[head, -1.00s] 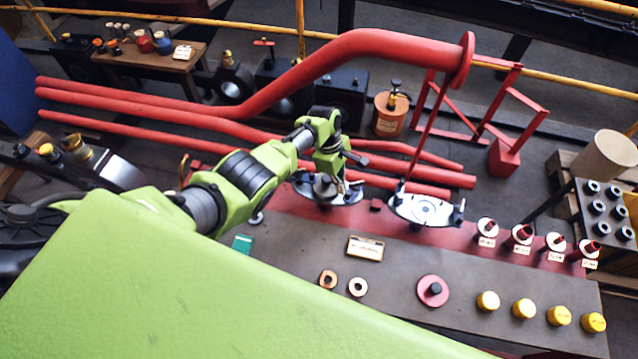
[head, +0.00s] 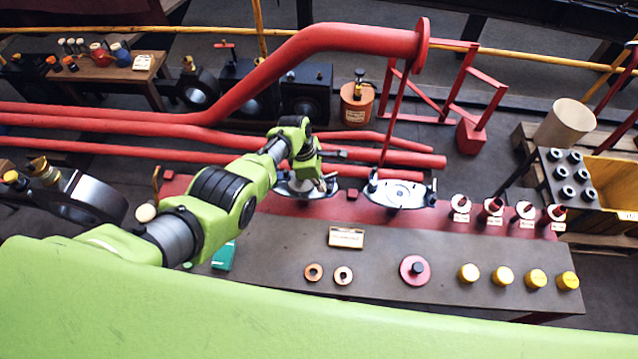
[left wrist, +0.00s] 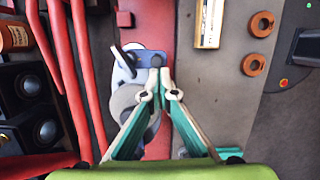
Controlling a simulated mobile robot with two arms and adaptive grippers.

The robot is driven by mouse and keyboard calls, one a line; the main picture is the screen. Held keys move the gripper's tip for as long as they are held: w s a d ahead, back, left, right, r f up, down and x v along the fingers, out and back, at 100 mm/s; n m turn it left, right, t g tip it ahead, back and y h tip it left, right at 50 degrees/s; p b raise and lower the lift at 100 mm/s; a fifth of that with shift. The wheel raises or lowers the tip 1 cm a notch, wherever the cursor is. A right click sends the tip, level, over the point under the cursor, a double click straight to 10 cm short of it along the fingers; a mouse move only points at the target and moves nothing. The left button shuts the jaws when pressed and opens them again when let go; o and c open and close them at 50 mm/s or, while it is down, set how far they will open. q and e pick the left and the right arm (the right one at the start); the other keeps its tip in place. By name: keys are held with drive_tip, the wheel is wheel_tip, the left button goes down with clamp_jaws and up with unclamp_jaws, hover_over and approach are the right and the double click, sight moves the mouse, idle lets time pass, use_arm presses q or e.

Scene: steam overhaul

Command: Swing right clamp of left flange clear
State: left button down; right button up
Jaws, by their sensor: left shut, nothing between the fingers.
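The left flange (head: 296,187) is a pale round plate on the red strip of the bench, partly hidden by my left arm in the head view. It also shows in the left wrist view (left wrist: 131,98), partly behind the fingers. Its right clamp (left wrist: 147,60) is a blue-grey piece with dark bolts at the flange's upper end there. A pale loop stands beside it. My left gripper (left wrist: 160,78) is shut and empty, its tips together right at the clamp; I cannot tell whether they touch it. My right gripper is in neither view.
A second flange (head: 399,193) lies to the right, with a small red block (head: 352,194) between. Red pipes (head: 240,138) run behind.

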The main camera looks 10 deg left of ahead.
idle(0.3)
use_arm(q)
drive_tip(key=s+a+r+p, duration=0.1)
drive_tip(key=a+r+p, duration=0.5)
drive_tip(key=r, duration=0.3)
drive_tip(key=shift+s+a+r, duration=0.15)
drive_tip(key=shift+a+r, duration=0.05)
drive_tip(key=shift+r, duration=0.15)
idle(0.5)
